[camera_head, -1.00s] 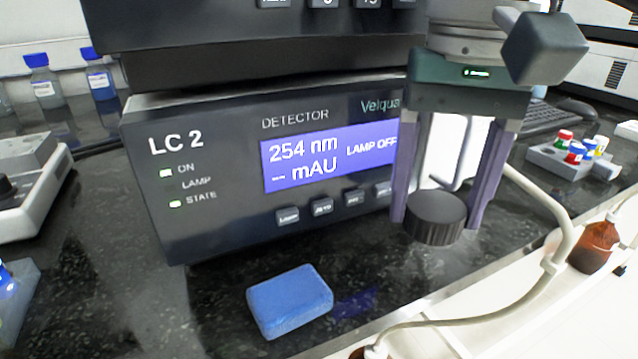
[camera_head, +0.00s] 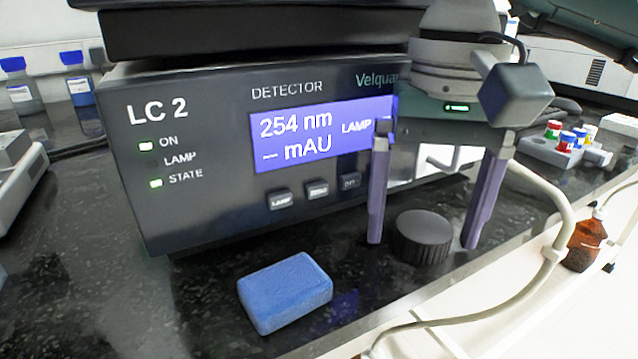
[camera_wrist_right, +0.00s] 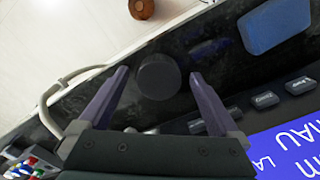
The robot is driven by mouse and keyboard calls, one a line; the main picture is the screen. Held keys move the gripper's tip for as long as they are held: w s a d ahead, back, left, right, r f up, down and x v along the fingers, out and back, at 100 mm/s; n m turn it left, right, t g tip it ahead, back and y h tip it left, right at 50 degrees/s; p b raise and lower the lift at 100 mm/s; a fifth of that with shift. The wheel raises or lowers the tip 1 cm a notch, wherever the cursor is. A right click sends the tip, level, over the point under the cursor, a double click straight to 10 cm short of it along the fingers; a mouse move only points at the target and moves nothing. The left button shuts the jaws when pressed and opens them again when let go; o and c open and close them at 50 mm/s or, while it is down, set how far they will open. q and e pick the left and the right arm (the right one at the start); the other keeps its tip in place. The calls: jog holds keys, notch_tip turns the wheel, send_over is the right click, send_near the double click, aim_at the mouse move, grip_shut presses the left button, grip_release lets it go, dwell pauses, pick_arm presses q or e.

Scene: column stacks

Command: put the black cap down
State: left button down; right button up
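The black cap (camera_head: 422,237) is a round, ridged disc resting flat on the dark benchtop in front of the detector. My right gripper (camera_head: 422,243) is open, its two purple fingers standing on either side of the cap with a gap at each side. In the right wrist view the cap (camera_wrist_right: 158,76) lies between and just beyond the spread fingertips (camera_wrist_right: 160,72), apart from both. My left gripper is not in view.
A blue sponge (camera_head: 285,292) lies on the bench left of the cap. The LC 2 detector (camera_head: 215,215) stands close behind. A pale tube (camera_head: 555,235) runs along the bench's front edge, with a brown bottle (camera_head: 586,243) at the right. Bare bench lies left of the sponge.

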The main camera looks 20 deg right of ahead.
aim_at(423, 227)
jog(key=shift+r+p, duration=0.35)
notch_tip(423, 227, up, 12)
jog(key=p, duration=0.2)
jog(key=shift+f+p, duration=0.2)
jog(key=shift+p, duration=0.15)
